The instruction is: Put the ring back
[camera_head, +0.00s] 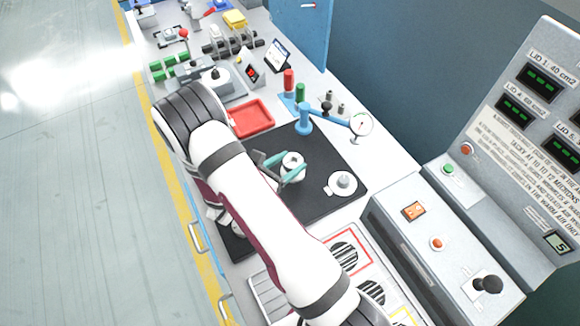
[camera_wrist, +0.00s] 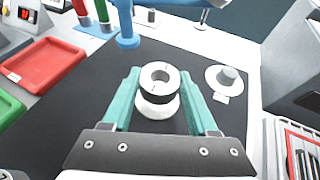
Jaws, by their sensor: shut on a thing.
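A white round ring-like piece (camera_head: 293,162) with a hole in its top is at my gripper (camera_head: 283,168) above the black mat (camera_head: 316,148). In the wrist view the white piece (camera_wrist: 160,76) has a dark band below its top and a wider white part under it. My gripper (camera_wrist: 159,82) has its teal fingers on either side of this piece, shut on it. It looks upright. Whether its base touches the mat I cannot tell. A white disc with a grey knob (camera_head: 342,184) lies on the mat to the right, with a small tag; it also shows in the wrist view (camera_wrist: 226,78).
A red tray (camera_head: 250,118) stands left of the mat. A blue stand with a dial gauge (camera_head: 361,124) is behind it. A control box (camera_head: 440,240) with buttons and a lever is at the right, and round vents (camera_head: 344,256) are in front. My arm covers the mat's left part.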

